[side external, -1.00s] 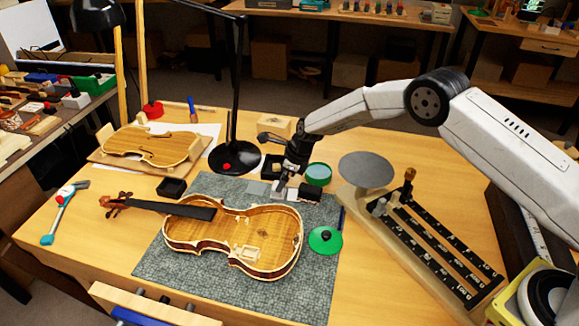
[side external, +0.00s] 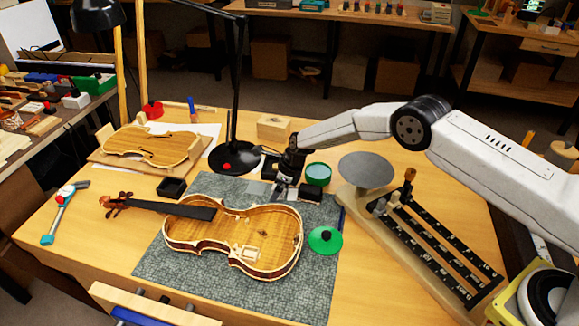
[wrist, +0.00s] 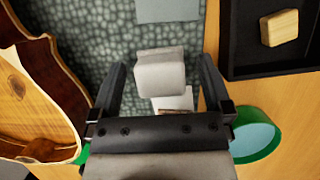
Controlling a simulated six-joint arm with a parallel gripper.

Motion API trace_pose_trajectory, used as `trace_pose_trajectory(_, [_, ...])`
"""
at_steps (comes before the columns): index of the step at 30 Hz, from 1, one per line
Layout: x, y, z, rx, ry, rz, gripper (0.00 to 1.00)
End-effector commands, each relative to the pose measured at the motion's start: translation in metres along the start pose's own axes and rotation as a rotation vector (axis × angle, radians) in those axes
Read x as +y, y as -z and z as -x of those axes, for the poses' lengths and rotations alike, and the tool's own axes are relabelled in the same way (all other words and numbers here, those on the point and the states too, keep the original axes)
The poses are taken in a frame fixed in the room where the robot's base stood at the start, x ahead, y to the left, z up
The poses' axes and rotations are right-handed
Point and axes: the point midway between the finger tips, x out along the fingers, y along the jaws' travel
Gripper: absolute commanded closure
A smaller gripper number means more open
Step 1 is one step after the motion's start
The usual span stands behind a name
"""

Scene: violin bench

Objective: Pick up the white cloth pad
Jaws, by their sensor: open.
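The white cloth pad (wrist: 160,72) is a small pale block with rounded edges. In the wrist view it lies between the two fingers of my gripper (wrist: 162,66), with a visible gap on each side. My gripper is open and points down over the far edge of the grey-green mat (side external: 200,270). In the side view my gripper (side external: 280,188) hides most of the pad, and I cannot make out its outline there.
A white card (wrist: 176,103) and a pale grey sheet (wrist: 168,8) lie near the pad. The open violin body (side external: 235,240) is close by. A black tray with a wooden block (wrist: 279,28), a green-rimmed round dish (side external: 318,174) and a scale (side external: 366,170) stand nearby.

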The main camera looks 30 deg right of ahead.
Motion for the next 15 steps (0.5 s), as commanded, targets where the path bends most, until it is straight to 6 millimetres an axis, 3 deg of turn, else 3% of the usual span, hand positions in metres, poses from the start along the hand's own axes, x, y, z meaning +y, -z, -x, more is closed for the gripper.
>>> trace_pose_trajectory(5, [0.0000, 0.0000, 0.0001, 0.000, 0.000, 0.000, 0.03])
trace_pose_trajectory(13, [0.0000, 0.0001, 0.0001, 0.000, 0.000, 0.000, 0.89])
trace_pose_trajectory(14, [0.0000, 0.0001, 0.0001, 0.000, 0.000, 0.000, 0.96])
trace_pose_trajectory(15, [0.0000, -0.0001, 0.0002, 0.000, 0.000, 0.000, 0.96])
